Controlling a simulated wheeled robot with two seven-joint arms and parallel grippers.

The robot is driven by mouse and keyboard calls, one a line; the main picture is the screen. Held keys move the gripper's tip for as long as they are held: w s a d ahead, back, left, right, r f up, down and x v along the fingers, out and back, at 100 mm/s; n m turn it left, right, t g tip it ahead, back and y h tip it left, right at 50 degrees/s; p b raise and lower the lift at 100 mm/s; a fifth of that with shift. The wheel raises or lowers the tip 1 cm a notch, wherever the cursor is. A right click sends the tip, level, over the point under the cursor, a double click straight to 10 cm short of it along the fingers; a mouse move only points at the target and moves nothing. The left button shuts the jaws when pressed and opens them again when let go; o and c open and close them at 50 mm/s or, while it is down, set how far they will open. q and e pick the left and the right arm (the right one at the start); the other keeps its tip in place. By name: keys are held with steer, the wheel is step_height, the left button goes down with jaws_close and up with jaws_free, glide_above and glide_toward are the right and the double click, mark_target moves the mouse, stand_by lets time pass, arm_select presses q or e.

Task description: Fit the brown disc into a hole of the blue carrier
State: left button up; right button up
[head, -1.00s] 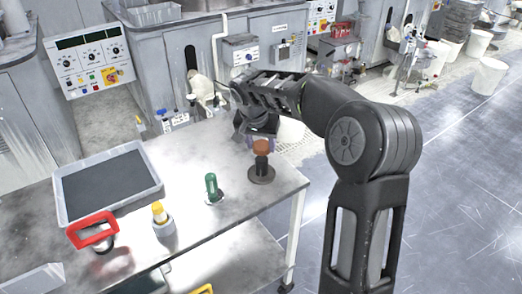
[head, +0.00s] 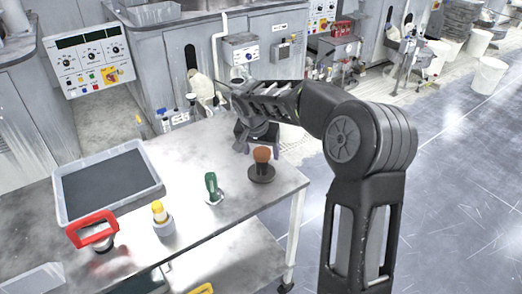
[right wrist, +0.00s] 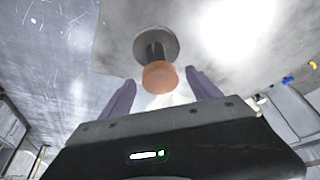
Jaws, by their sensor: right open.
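A dark, round-based piece with a brown knob (head: 262,155) stands upright near the table's right corner; it is the only brown item I see. In the right wrist view the purple fingers of the right gripper (right wrist: 163,90) are spread, one on each side of the brown knob (right wrist: 160,77), with gaps on both sides. The dark stem and grey disc base (right wrist: 156,43) show beyond the knob. No blue carrier shows in either view. My left gripper is out of view.
On the table stand a green-handled piece (head: 211,184), a yellow-topped piece (head: 159,212) and a red-handled piece (head: 93,228). A grey tray with a dark bed (head: 156,186) lies at left. Machines stand behind; the floor at right is open.

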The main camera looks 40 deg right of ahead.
steer(key=shift+r, duration=0.15)
steer(key=v, duration=1.2)
stand_by(0.6)
